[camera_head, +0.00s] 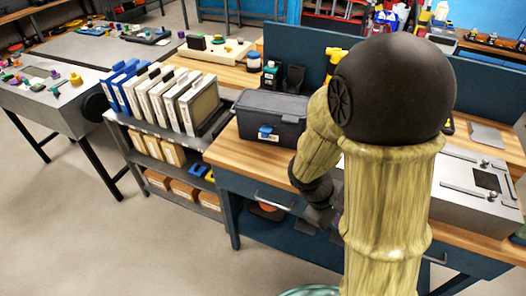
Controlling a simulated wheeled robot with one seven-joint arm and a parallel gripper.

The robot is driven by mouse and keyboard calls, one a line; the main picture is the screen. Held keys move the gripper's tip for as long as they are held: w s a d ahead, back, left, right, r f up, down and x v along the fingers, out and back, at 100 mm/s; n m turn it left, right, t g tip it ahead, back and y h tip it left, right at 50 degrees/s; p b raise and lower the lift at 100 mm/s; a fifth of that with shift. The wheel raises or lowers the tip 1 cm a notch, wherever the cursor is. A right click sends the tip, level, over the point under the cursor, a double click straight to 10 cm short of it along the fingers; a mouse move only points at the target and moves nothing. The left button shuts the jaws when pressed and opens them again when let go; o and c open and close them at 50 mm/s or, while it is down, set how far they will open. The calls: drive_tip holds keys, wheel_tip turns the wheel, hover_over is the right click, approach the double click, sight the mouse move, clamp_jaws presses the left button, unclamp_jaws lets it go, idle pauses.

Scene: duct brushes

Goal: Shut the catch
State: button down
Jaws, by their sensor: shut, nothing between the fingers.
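A dark grey lidded case (268,112) stands on the wooden bench top, left of my arm. A blue catch (266,132) is on its front face; it is too small here to tell whether it is shut or open. The lid looks down on the case. My gripper (320,214) is low in front of the bench edge, to the right of and below the case, apart from the catch. It is shut and empty, and partly hidden by my arm.
The wooden bench (252,155) has a drawer handle (273,201) on its front, near my gripper. A shelf of upright binders (168,97) stands to the left. A grey metal unit (470,190) is at right. My arm hides part of the bench.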

drive_tip(key=w+f+n+t+h+b, duration=0.3)
drive_tip(key=w+n+h, duration=0.1)
drive_tip(key=w+n, duration=0.2)
drive_tip(key=n+t+y+b, duration=0.5)
drive_tip(key=n+t, duration=0.9)
drive_tip(key=n, duration=0.4)
approach(263, 163)
wheel_tip(263, 163, up, 3)
drive_tip(key=shift+s+a+r, duration=0.1)
drive_tip(key=shift+s+a, duration=0.05)
drive_tip(key=shift+s, duration=0.05)
drive_tip(key=shift+w, duration=0.1)
drive_tip(key=x, duration=1)
drive_tip(key=shift+r+p, duration=0.2)
drive_tip(key=shift+p, duration=0.1)
drive_tip(key=shift+w+r+p, duration=0.25)
drive_tip(key=shift+r, duration=0.75)
drive_tip(key=shift+w+r+p, duration=0.2)
drive_tip(key=shift+r+p, duration=0.05)
drive_tip(key=shift+r, duration=0.7)
